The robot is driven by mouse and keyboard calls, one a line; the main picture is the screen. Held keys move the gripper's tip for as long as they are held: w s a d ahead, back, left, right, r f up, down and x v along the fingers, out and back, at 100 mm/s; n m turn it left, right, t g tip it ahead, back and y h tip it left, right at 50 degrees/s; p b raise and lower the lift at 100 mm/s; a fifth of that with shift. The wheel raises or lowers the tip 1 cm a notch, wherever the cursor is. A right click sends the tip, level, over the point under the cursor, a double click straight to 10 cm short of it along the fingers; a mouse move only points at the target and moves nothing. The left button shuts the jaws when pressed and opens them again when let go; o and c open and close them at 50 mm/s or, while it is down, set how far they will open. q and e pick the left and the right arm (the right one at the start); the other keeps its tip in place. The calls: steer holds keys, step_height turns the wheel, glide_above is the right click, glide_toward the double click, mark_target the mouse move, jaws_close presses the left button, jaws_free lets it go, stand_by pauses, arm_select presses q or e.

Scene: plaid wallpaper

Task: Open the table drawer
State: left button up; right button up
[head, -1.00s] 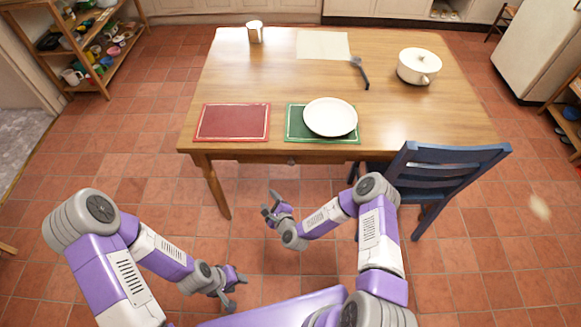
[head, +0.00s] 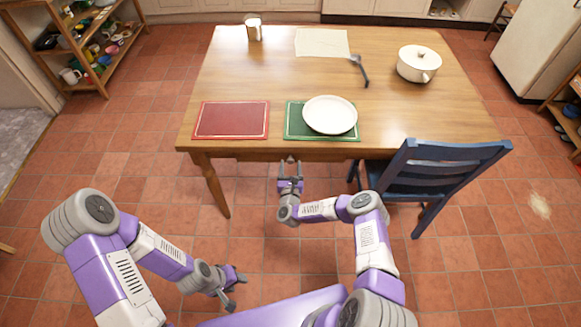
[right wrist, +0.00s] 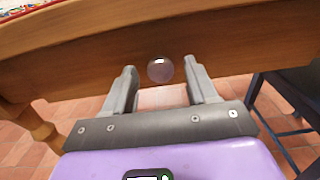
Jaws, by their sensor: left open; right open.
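The wooden table (head: 270,75) stands ahead, and its front apron with the drawer faces me. A round, glassy drawer knob (right wrist: 160,68) shows in the right wrist view, on the wooden front (right wrist: 75,65). My right gripper (head: 290,166) is open at the table's front edge and points at the knob. In the right wrist view its fingertips (right wrist: 160,75) stand on either side of the knob, with visible gaps; I cannot tell the depth left between them. The drawer looks shut. My left gripper (head: 234,288) is open and empty, low over the floor at the left.
A blue chair (head: 435,165) stands close at the table's front right, beside my right arm. On the table are a red placemat (head: 220,120), a green placemat (head: 293,123) with a white plate (head: 330,114), and a white pot (head: 418,66).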

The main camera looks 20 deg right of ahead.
steer(key=shift+w, duration=0.3)
jaws_close()
arm_select(q)
steer(key=shift+f, duration=0.1)
